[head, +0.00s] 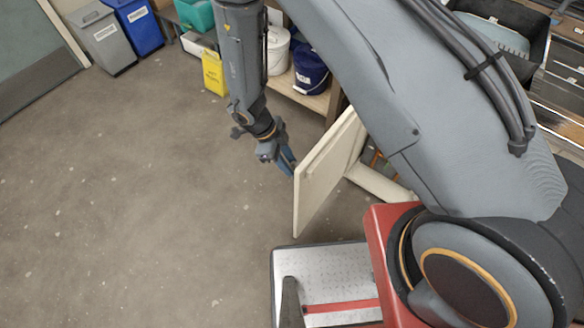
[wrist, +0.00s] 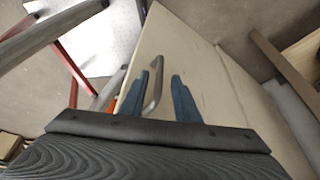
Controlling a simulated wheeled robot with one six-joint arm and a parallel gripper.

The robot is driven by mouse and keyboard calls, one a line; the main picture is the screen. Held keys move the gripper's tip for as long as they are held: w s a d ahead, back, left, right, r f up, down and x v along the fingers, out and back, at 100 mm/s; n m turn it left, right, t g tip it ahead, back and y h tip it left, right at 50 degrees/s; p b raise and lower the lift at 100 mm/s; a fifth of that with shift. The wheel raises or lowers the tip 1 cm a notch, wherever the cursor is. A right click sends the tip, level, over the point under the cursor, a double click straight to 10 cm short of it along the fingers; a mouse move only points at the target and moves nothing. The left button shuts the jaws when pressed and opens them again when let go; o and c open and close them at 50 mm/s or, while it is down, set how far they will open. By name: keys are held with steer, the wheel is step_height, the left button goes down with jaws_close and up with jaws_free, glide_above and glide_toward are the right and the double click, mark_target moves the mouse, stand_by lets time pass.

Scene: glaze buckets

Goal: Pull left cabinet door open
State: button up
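The cream cabinet door (head: 322,172) stands swung out from the cabinet in the head view, its flat face toward the open floor. In the wrist view the door (wrist: 205,70) fills the middle, and a curved grey handle (wrist: 152,92) shows on it. My gripper (head: 287,161) is close beside the door's upper left edge in the head view. In the wrist view its two blue fingers (wrist: 160,76) are apart, with the handle seen between them, nearer the left finger. Whether a finger touches the handle I cannot tell. The cabinet's inside is mostly hidden by the door and my arm.
A white bucket (head: 278,50) and a dark blue bucket (head: 310,68) stand on a wooden shelf behind my arm. A yellow floor sign (head: 214,72), a blue bin (head: 138,25) and a grey bin (head: 101,38) stand at the back. The floor (head: 130,200) at left is clear.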

steer(key=shift+b+v, duration=0.35)
steer(key=shift+v, duration=1.65)
